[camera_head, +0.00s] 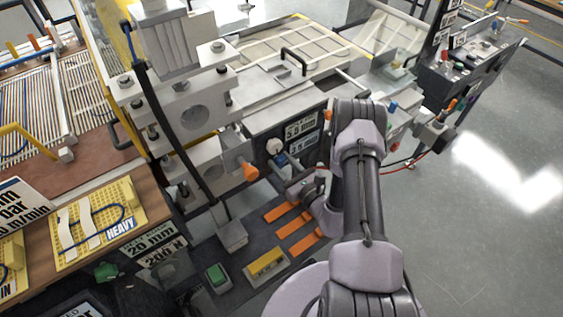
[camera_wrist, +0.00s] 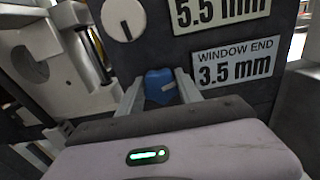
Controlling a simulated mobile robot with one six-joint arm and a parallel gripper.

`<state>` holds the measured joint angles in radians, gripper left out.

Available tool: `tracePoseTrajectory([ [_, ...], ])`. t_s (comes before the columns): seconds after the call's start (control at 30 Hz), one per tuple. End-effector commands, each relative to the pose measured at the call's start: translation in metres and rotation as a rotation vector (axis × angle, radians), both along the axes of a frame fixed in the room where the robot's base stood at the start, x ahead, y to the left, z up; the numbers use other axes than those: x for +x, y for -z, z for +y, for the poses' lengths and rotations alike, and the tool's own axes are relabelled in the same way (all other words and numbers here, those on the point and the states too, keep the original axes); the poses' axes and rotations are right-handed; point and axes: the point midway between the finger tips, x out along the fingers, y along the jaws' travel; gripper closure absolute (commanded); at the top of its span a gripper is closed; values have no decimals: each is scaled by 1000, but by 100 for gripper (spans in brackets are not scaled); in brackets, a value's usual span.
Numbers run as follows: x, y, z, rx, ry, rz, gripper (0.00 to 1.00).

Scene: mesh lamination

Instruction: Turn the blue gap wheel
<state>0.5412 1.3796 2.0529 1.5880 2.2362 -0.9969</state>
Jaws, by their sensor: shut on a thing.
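The blue gap wheel (camera_wrist: 160,86) sits on a dark panel in the middle of the wrist view, with a pale mark on its face. My gripper (camera_wrist: 159,88) has one finger on each side of the wheel and is shut on it. In the head view the wheel (camera_head: 281,160) shows as a small blue spot beside my gripper (camera_head: 286,170). My arm covers part of the panel there.
A white dial (camera_wrist: 124,19) with a black pointer is above left of the wheel. Labels reading "5.5 mm" (camera_wrist: 222,10) and "WINDOW END 3.5 mm" (camera_wrist: 236,63) are on the panel. An orange-tipped knob (camera_head: 250,172) stands out left of my gripper. Orange strips (camera_head: 290,222) lie below.

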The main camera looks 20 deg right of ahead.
Motion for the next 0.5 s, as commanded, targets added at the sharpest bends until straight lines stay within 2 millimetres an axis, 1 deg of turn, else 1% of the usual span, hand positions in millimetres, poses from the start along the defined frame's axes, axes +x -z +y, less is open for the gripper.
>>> tracePoseTrajectory([
  [0.27,0,0,0,24,-2,4,99],
  [0.5,1,0,0,149,-2,28,99],
])
